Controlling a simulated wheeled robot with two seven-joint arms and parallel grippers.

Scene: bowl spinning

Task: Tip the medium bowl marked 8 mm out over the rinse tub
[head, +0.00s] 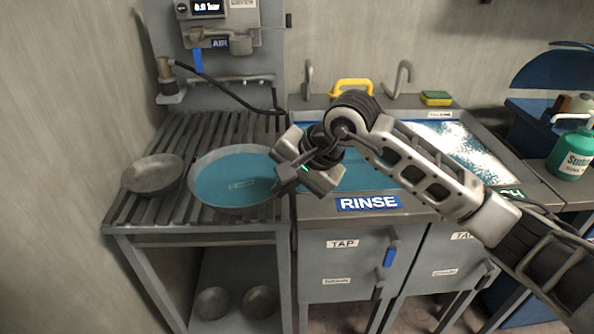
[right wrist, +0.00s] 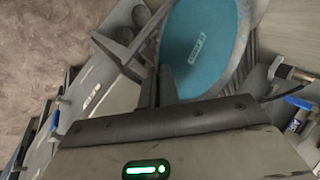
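A wide bowl with a teal inside (head: 222,170) sits on the slatted rack, left of the rinse tub. It bears a small mark that I cannot read. In the right wrist view the bowl (right wrist: 205,45) lies just beyond the fingers. My right gripper (head: 285,182) is at the bowl's right rim, and its fingers (right wrist: 157,88) are close together, one on each side of the rim; it looks shut on it. The rinse tub (head: 365,172), labelled RINSE, holds blue-teal water and is partly hidden by my right arm. My left gripper is not in view.
A smaller grey bowl (head: 152,175) stands on the rack's left side. Two bowls (head: 213,303) lie on the shelf below. Behind are a hose (head: 225,95), a yellow handle (head: 352,86) and a sponge (head: 436,98). A foamy tub (head: 465,140) and a green bottle (head: 572,155) are at right.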

